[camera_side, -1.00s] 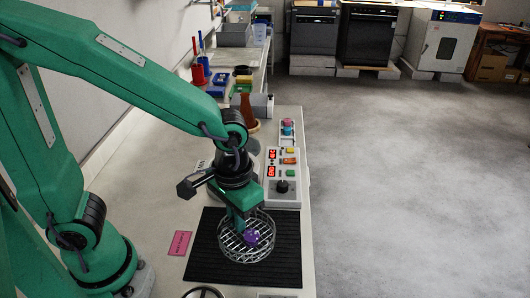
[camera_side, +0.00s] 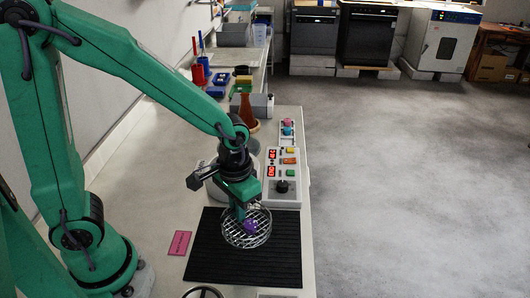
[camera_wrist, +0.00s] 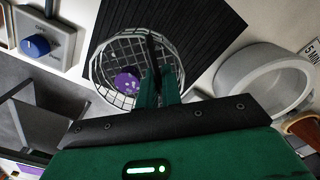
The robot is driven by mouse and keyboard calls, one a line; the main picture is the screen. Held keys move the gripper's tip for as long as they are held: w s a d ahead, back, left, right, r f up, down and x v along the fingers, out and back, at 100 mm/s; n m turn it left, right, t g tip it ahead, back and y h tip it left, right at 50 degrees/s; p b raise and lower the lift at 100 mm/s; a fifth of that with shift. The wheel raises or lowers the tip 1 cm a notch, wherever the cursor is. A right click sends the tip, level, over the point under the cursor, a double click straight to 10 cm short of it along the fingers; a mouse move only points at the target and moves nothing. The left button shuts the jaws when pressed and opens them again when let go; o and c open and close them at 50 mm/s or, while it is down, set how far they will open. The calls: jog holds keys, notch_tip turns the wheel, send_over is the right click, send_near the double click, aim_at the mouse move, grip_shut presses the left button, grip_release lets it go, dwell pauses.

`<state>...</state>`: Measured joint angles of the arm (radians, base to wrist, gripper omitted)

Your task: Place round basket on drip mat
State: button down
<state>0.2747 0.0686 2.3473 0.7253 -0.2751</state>
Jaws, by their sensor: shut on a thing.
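The round wire basket (camera_side: 262,240) is at the far half of the black ribbed drip mat (camera_side: 225,270) in the side view. A purple round thing (camera_side: 250,226) with pale marks shows within its outline. My gripper (camera_side: 240,211) points down at the basket's far left side and is shut on its rim. In the wrist view my gripper (camera_wrist: 156,80) reaches over the basket (camera_wrist: 100,58), with the mat (camera_wrist: 205,20) beneath and beyond. I cannot tell whether the basket's bottom touches the mat. My fingers hide part of its rim.
A control box (camera_side: 282,160) with red displays and a black knob stands just beyond the mat. A pale round vessel (camera_wrist: 228,75) is close beside my gripper. A pink label (camera_side: 180,243) lies left of the mat. The mat's near part is bare.

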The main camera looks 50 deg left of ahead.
jog(key=w+a+f, duration=0.2)
jog(key=w+a, duration=0.1)
jog(key=shift+a+f, duration=0.25)
jog(key=shift+f, duration=0.1)
jog(key=shift+f, duration=0.1)
jog(key=shift+f, duration=1.9)
jog(key=shift+f, duration=0.15)
jog(key=c, duration=1.6)
grip_release()
jog(key=shift+r, duration=6.2)
